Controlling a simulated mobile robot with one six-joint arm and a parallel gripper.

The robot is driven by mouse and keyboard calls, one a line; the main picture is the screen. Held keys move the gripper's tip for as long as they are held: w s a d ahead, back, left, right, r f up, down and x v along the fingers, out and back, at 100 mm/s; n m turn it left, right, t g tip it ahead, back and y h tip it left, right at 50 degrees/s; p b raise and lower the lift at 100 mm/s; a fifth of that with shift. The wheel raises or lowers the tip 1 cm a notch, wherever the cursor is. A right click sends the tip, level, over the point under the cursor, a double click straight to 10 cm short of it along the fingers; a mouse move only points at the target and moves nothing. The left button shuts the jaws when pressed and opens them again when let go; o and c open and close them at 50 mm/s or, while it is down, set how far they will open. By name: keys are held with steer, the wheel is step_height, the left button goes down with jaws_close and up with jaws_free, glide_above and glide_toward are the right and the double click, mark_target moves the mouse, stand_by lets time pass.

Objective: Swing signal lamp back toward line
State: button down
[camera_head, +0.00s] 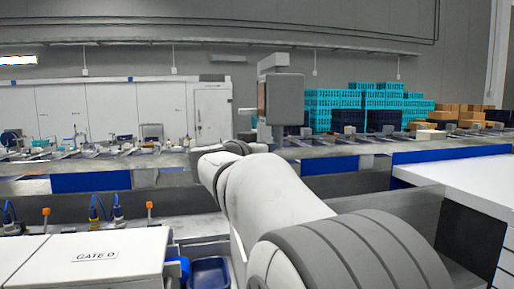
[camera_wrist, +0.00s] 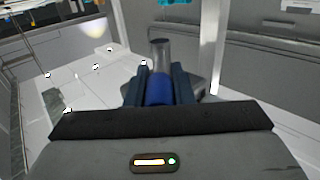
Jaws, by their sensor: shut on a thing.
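In the wrist view, my gripper (camera_wrist: 160,88) is shut on an upright cylinder (camera_wrist: 160,52), grey at the top with a blue lower part between the two dark fingers. I cannot tell for sure whether this cylinder is part of the signal lamp. Its lower end is hidden by my gripper's body. In the head view, my arm reaches forward to the line (camera_head: 345,147), and its own links hide the fingers and the held thing. No lit signal lamp can be made out in either view.
A grey post-mounted box with a dark brownish panel (camera_head: 282,98) stands just beyond my arm. Teal crates (camera_head: 333,98) and cardboard boxes (camera_head: 452,108) are stacked behind the line. A white box marked GATE D (camera_head: 95,270) is at front left, beside a blue bin (camera_head: 209,272). A white table (camera_head: 470,180) is at right.

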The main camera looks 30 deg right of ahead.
steer(key=shift+w+f, duration=0.15)
steer(key=shift+f, duration=0.1)
steer(key=c, duration=1.7)
jaws_free()
steer(key=o, duration=0.3)
steer(key=shift+w+a, duration=0.1)
steer(key=shift+a, duration=0.15)
steer(key=shift+o, duration=0.7)
steer(key=shift+d+r, duration=0.1)
steer(key=shift+d, duration=0.1)
steer(key=shift+s+a, duration=0.2)
steer(key=shift+a, duration=0.35)
steer(key=b+v, duration=0.2)
steer(key=v, duration=0.4)
steer(key=shift+s+a, duration=0.3)
steer(key=shift+s, duration=0.05)
